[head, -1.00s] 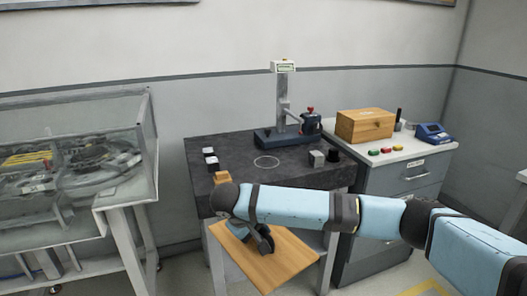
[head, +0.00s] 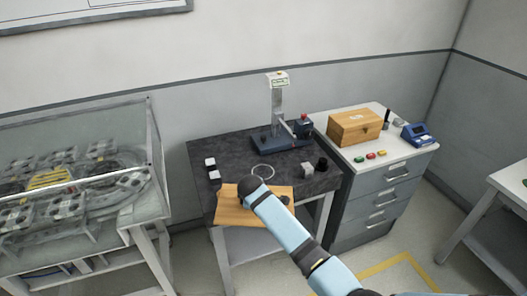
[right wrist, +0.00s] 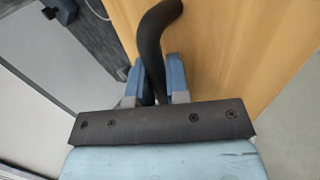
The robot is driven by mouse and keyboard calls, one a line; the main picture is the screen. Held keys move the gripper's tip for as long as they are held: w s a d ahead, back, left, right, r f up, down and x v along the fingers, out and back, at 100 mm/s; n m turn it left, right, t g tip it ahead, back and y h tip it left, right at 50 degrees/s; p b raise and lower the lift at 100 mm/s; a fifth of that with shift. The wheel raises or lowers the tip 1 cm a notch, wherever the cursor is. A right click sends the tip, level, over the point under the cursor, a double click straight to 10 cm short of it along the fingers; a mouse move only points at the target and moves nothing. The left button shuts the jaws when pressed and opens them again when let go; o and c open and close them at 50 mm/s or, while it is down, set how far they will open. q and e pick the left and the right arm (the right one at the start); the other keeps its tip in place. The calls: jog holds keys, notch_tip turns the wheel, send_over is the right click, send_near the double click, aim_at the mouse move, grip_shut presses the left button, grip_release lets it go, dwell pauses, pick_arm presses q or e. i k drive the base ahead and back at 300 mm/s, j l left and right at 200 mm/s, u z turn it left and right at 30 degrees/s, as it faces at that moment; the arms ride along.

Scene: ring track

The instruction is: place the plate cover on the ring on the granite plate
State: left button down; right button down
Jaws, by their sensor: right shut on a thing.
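The plate cover is a flat wooden board (head: 232,213) with a curved black handle (right wrist: 152,38). It is held at the front edge of the dark granite plate (head: 225,150), partly over it; I cannot tell its exact height. My right gripper (right wrist: 163,84) is shut on the handle. My left gripper is not in view.
A measuring stand (head: 278,115) stands at the back of the granite plate. Small blocks (head: 210,162) lie at its left edge. A cabinet with a wooden box (head: 355,127) adjoins on the right.

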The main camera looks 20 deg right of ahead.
aim_at(262, 172)
jog(key=i+l, duration=0.25)
jog(key=i, duration=0.2)
jog(key=i+l, duration=0.25)
jog(key=i, duration=0.2)
